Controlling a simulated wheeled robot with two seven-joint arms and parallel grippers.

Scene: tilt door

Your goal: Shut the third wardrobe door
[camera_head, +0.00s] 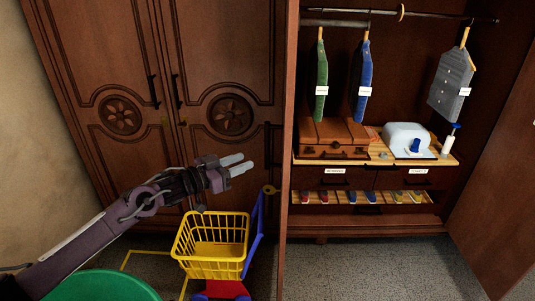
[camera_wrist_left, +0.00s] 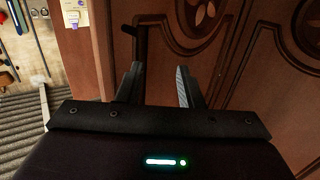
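The third wardrobe door (camera_head: 291,150) stands open toward me and shows almost edge-on in the head view. Its dark handle (camera_head: 270,148) sticks out on its left face, with a brass key (camera_head: 270,190) below. My left gripper (camera_head: 243,165) is left of this door, in front of the closed doors, its fingers pointing right toward the handle without visible contact. In the left wrist view the fingers (camera_wrist_left: 158,85) are apart with nothing between them. A carved wooden door (camera_wrist_left: 225,60) fills the background there. My right gripper is not in view.
Two carved doors (camera_head: 120,75) on the left are closed. The rightmost door (camera_head: 503,190) is open, showing hanging clothes and a suitcase (camera_head: 333,138). A yellow toy cart (camera_head: 210,243) stands below my left gripper. A green round object (camera_head: 100,287) is at lower left.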

